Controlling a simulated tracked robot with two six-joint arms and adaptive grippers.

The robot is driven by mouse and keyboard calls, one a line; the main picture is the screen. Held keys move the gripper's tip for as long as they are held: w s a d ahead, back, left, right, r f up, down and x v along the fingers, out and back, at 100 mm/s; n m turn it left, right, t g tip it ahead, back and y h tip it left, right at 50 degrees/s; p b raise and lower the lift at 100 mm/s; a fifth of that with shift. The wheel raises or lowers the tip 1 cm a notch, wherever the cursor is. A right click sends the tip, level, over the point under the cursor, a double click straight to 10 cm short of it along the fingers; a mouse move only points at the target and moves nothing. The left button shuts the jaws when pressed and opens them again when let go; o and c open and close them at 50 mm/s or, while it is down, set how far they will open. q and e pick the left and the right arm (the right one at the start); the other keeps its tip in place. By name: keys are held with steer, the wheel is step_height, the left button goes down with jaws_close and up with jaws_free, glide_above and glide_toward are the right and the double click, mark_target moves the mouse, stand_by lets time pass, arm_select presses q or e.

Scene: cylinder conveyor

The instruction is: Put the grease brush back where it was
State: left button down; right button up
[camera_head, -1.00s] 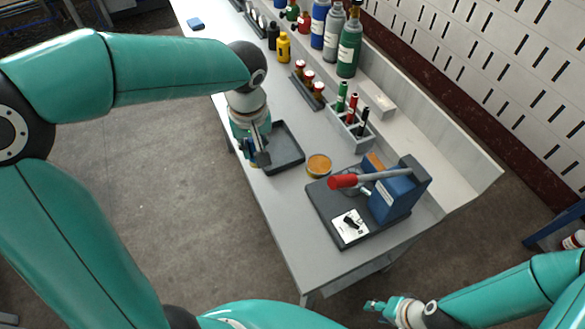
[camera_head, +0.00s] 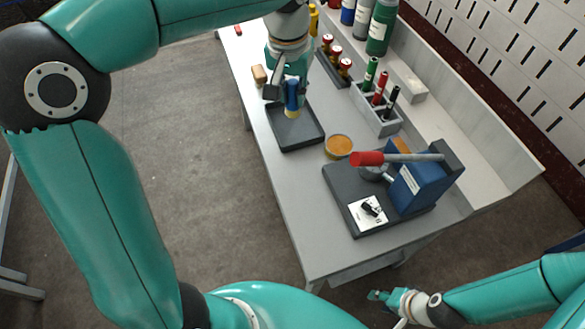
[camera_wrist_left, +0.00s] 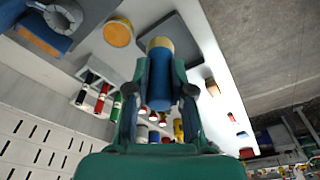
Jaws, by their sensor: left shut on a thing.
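The grease brush (camera_head: 292,88), with a blue handle and a pale tan tip, is shut in my left gripper (camera_head: 283,92). It points tip down over the far part of the dark tray (camera_head: 299,146); I cannot tell whether it touches the tray. In the left wrist view the brush (camera_wrist_left: 160,82) sits between both fingers, and the tray (camera_wrist_left: 178,28) lies beyond its tip. A round tin with an orange-brown top (camera_head: 338,146) stands just right of the tray. My right gripper (camera_head: 377,296) is low, off the bench's near end, too small to read.
A blue press with a red-tipped lever (camera_head: 418,184) stands on a dark base at the near end. A grey holder (camera_head: 372,112) carries green, red and black markers. Red-topped pieces (camera_head: 345,66) and bottles (camera_head: 381,25) line the back. A tan block (camera_head: 259,74) lies beyond the tray.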

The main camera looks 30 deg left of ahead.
arm_select(q)
steer(key=shift+w+d+f+m, duration=0.15)
steer(key=shift+w+m, duration=0.1)
steer(key=shift+m, duration=0.15)
steer(key=shift+f+b, duration=0.1)
steer(key=shift+b, duration=0.25)
steer(key=shift+m, duration=0.3)
step_height(320, 180, down, 19)
steer(key=shift+b, duration=0.8)
arm_select(e)
step_height(320, 180, down, 3)
arm_select(q)
steer(key=shift+f, duration=0.15)
steer(key=c, duration=1)
jaws_free()
steer(key=shift+d, duration=0.1)
arm_select(e)
steer(key=shift+f, duration=0.1)
